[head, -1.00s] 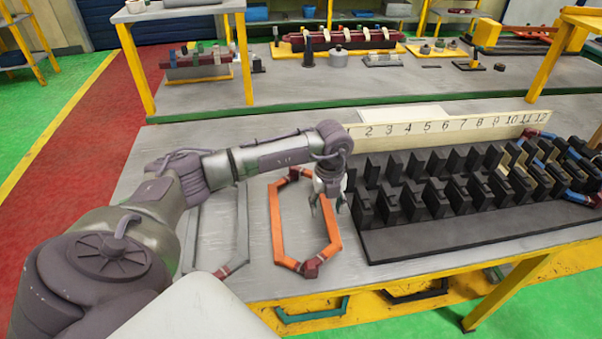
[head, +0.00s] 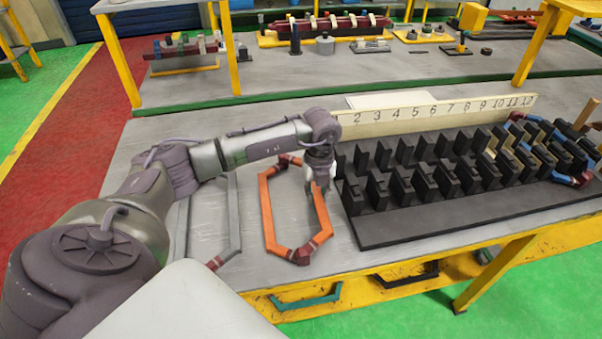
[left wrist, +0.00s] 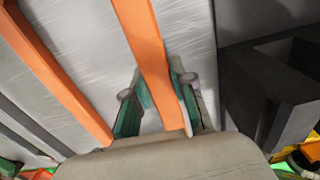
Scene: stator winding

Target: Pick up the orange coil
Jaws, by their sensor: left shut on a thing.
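The orange coil (head: 268,215) is a long six-sided loop with dark red wrapped corners, lying on the grey workbench (head: 150,140) left of the black stator rack. My left gripper (head: 318,192) is at the coil's right long side. In the left wrist view, the gripper's green-padded fingers (left wrist: 158,105) are on either side of one orange bar (left wrist: 150,50), shut on it. The coil's other long side (left wrist: 60,75) shows at the left there. The coil appears to be at bench level; I cannot tell if it is lifted. My right gripper is not in view.
A grey coil (head: 236,215) lies left of the orange one. The black slotted rack (head: 430,220) stands close on the right, with a numbered strip (head: 440,116) behind it. Blue coils (head: 520,160) sit at the rack's right end. A second bench is behind.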

